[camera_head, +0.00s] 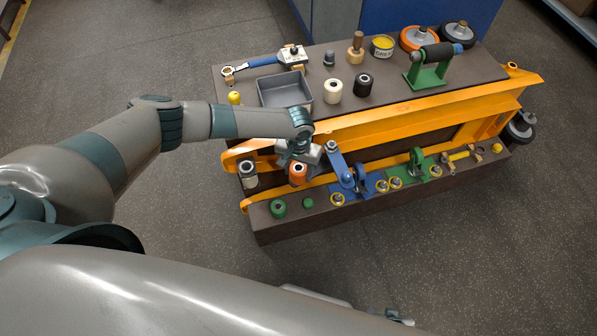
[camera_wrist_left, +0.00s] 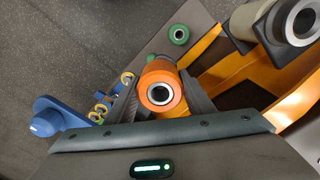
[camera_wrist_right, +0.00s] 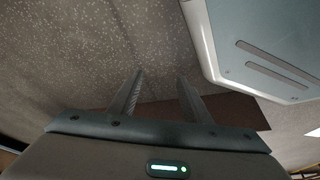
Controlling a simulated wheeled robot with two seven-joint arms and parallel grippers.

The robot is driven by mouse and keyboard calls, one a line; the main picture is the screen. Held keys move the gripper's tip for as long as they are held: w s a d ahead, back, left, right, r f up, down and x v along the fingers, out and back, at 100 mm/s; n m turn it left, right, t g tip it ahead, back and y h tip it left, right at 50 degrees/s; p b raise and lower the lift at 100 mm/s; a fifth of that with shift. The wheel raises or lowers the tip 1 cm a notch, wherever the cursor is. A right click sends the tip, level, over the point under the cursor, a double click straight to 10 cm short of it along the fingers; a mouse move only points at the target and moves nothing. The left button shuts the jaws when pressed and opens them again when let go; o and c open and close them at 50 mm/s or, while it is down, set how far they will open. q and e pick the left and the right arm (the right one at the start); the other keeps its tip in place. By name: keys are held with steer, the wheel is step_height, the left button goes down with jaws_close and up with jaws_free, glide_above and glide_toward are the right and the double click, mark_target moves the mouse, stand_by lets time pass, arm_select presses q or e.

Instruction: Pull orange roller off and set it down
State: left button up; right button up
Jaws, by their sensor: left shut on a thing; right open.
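The orange roller (camera_head: 298,174) is at the near left of the orange fork frame (camera_head: 370,134), above the near ledge of the brown bench (camera_head: 275,228). My left gripper (camera_head: 298,160) comes down over it from the left. In the left wrist view the orange roller (camera_wrist_left: 172,76) sits between the fingers of my left gripper (camera_wrist_left: 160,88), which is shut on it. Its dark bore and pale inner ring face the camera. Whether it still touches the fork frame is hidden. My right gripper (camera_wrist_right: 158,92) is open and empty, with floor beyond its fingers.
A pale roller (camera_head: 249,176) is left of the orange roller. A green roller (camera_head: 278,207) and a small green piece (camera_head: 308,202) are on the near ledge. Blue brackets (camera_head: 345,172) and yellow rings stand to the right. A grey tray (camera_head: 286,89) lies behind.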

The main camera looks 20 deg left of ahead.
mark_target(299, 166)
arm_select(q)
steer(key=shift+r, duration=0.15)
arm_select(e)
steer(key=shift+a, duration=0.15)
arm_select(q)
steer(key=shift+r+p, duration=0.25)
steer(key=shift+p, duration=0.15)
steer(key=shift+r+p, duration=0.3)
steer(key=shift+p, duration=0.1)
steer(key=shift+r, duration=0.15)
arm_select(e)
steer(key=shift+w+a+r+t+y, duration=0.15)
steer(key=shift+w+a+r+t, duration=0.2)
steer(key=shift+w+a, duration=0.15)
steer(key=shift+w+a+r+t+y, duration=0.15)
steer(key=shift+w+a+r+t, duration=0.2)
steer(key=shift+w, duration=0.25)
arm_select(q)
steer(key=shift+r, duration=0.1)
arm_select(e)
steer(key=shift+s+a, duration=0.1)
steer(key=shift+s, duration=0.05)
arm_select(q)
steer(key=shift+r+p, duration=0.3)
steer(key=shift+p, duration=0.3)
arm_select(e)
steer(key=shift+a+r+t, duration=0.25)
steer(key=shift+a+t, duration=0.05)
steer(key=shift+a, duration=0.05)
